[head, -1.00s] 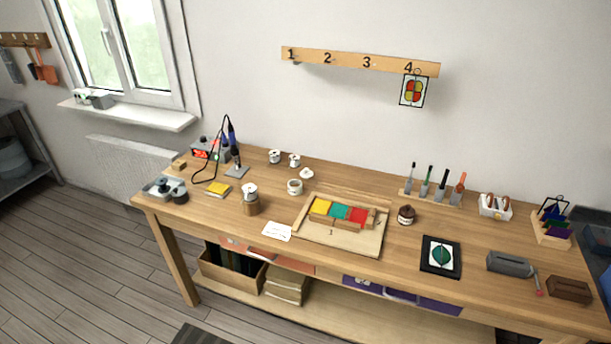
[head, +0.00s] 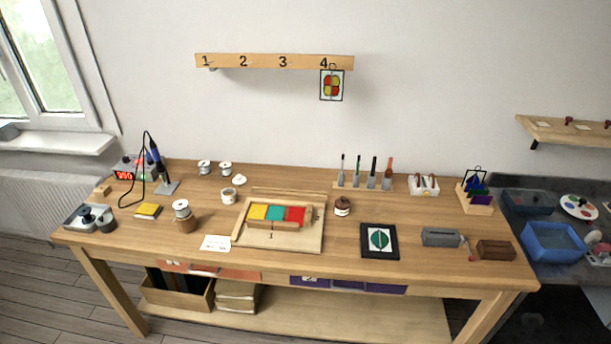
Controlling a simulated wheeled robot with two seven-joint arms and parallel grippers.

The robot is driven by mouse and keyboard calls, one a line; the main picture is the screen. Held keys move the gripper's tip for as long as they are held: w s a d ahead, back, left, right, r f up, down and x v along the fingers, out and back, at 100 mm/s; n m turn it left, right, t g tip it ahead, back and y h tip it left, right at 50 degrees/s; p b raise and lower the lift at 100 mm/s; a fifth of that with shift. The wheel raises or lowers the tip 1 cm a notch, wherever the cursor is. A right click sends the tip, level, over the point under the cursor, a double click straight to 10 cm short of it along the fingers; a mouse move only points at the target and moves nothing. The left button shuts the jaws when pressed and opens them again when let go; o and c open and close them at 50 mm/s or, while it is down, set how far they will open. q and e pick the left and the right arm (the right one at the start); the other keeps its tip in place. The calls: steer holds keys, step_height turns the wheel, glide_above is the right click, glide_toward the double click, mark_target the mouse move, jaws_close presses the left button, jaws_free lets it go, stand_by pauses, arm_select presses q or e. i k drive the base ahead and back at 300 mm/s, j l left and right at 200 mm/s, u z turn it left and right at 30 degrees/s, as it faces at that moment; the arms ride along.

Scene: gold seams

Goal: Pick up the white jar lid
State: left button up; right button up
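The white jar lid (head: 240,180) appears to be the small white disc lying on the workbench behind a small white open jar (head: 228,196). It is small in the view, and a little knob or bump seems to show on top. It lies apart from the jar and from the spools to its left. Neither of my grippers shows in the head view.
The workbench (head: 400,280) also holds white spools (head: 204,168), a wooden board (head: 306,236) with coloured glass pieces, a brown jar (head: 342,206), a soldering iron (head: 158,170) in its stand and a black-framed panel (head: 380,241). A blue basin (head: 554,243) stands at right.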

mark_target(239, 179)
steer(key=i+j+z, duration=0.15)
steer(key=j+z, duration=0.65)
steer(key=j, duration=0.2)
steer(key=j+z, duration=0.4)
steer(key=j, duration=0.15)
steer(key=j+z, duration=0.4)
steer(key=j, duration=0.15)
